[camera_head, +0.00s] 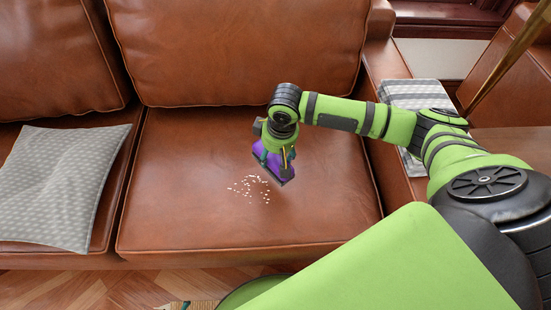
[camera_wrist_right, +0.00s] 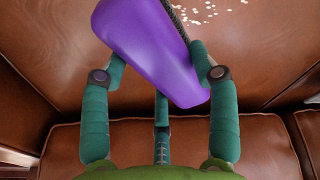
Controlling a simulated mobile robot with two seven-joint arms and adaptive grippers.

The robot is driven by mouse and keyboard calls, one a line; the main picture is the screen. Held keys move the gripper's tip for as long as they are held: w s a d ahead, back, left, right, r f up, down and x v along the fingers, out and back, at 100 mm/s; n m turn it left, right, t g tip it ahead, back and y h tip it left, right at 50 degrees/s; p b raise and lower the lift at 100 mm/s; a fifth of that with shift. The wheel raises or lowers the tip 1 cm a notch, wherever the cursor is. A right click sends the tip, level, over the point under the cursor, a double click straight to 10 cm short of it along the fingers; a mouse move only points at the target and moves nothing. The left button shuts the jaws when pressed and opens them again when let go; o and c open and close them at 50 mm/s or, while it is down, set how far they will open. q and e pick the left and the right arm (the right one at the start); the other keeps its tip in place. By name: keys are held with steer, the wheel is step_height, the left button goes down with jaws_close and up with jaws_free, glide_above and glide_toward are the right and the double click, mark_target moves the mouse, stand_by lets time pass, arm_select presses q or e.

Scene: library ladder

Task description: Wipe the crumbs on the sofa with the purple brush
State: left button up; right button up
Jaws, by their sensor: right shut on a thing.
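The brown leather sofa (camera_head: 180,210) fills most of the head view. Pale crumbs (camera_head: 249,188) lie scattered in a small patch on its seat cushion; some show at the top of the right wrist view (camera_wrist_right: 208,10). My right gripper (camera_head: 273,155) is shut on the purple brush (camera_head: 268,158), just behind and right of the crumbs. In the right wrist view the purple brush (camera_wrist_right: 150,45) sits tilted between the teal fingers, with a dark bristle edge toward the crumbs. Whether the bristles touch the cushion is unclear. My left gripper is not in view.
A grey patterned pillow (camera_head: 65,185) lies on the left seat cushion. A striped folded cloth (camera_head: 415,95) lies over the right armrest. A brass pole (camera_head: 510,55) leans at the upper right. The seat around the crumbs is clear.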

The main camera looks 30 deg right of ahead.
steer(key=shift+w+d+f, duration=0.1)
steer(key=shift+w+f, duration=0.1)
steer(key=shift+f, duration=0.2)
steer(key=f+b, duration=0.1)
steer(key=b, duration=0.1)
steer(key=shift+f+b, duration=0.3)
steer(key=shift+b, duration=0.05)
step_height(320, 180, down, 2)
steer(key=b, duration=0.3)
steer(key=f+b, duration=0.2)
steer(key=b, duration=0.1)
arm_select(q)
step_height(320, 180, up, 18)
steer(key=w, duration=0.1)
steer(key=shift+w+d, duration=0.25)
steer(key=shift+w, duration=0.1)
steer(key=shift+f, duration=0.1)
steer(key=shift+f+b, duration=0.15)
steer(key=shift+b, duration=0.2)
arm_select(e)
steer(key=shift+f, duration=1.05)
steer(key=shift+r, duration=0.1)
